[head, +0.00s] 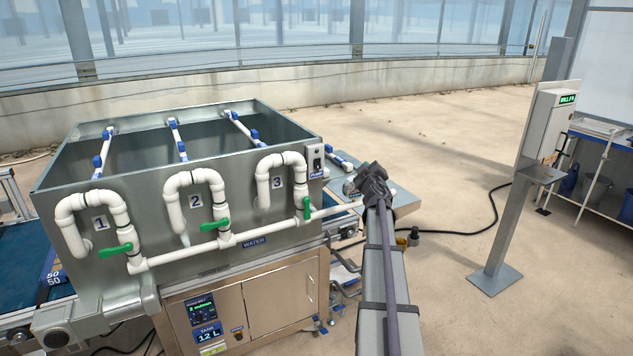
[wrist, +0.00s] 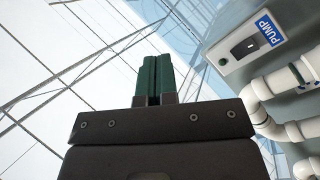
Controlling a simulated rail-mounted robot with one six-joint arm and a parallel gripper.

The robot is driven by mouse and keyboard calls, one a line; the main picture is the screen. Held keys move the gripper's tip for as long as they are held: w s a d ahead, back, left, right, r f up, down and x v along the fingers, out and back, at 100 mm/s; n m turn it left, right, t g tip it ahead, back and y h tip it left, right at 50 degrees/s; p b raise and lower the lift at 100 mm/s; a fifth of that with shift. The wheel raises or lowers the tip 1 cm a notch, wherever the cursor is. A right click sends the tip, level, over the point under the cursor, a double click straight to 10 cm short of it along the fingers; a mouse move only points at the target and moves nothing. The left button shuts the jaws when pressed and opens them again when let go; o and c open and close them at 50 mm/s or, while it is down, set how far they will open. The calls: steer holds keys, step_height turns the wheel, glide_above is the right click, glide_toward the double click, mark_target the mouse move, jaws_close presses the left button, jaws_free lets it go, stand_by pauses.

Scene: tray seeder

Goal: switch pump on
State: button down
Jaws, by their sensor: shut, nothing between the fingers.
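The pump switch (head: 317,157) is a small dark rocker in a light plate at the right end of the grey tank's front, above a blue PUMP label (head: 317,174). In the wrist view the pump switch (wrist: 245,47) is at the upper right, next to its PUMP label (wrist: 265,28) and a small dark green round spot. My gripper (wrist: 154,58) has green fingers, shut together and empty. They point up and left of the switch plate, with a visible gap. In the head view my wrist is right of the switch; its fingertips are hard to make out.
White pipes (wrist: 278,85) lie right of my gripper, close to the switch plate. The tank (head: 210,262) front carries several pipe loops with green valve handles (head: 307,208). A post with a display box (head: 548,125) stands at the right. The floor between is open.

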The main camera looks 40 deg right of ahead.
steer(key=w+a+f+n+t+y, duration=0.1)
steer(key=w+a+f+n+y, duration=0.1)
steer(key=a+n+y, duration=0.6)
steer(key=f+n, duration=0.1)
steer(key=n, duration=0.5)
steer(key=shift+w+f, duration=0.15)
steer(key=shift+w, duration=0.25)
steer(key=shift+a, duration=0.1)
steer(key=b+x, duration=0.1)
steer(key=x, duration=1.3)
steer(key=shift+a, duration=0.1)
steer(key=shift+w+b, duration=0.25)
steer(key=shift+b, duration=0.05)
steer(key=shift+s, duration=0.1)
steer(key=b, duration=0.2)
glide_toward(318, 168)
steer(key=s+f, duration=0.3)
steer(key=s, duration=0.3)
steer(key=shift+a+r, duration=0.15)
steer(key=shift+a, duration=0.05)
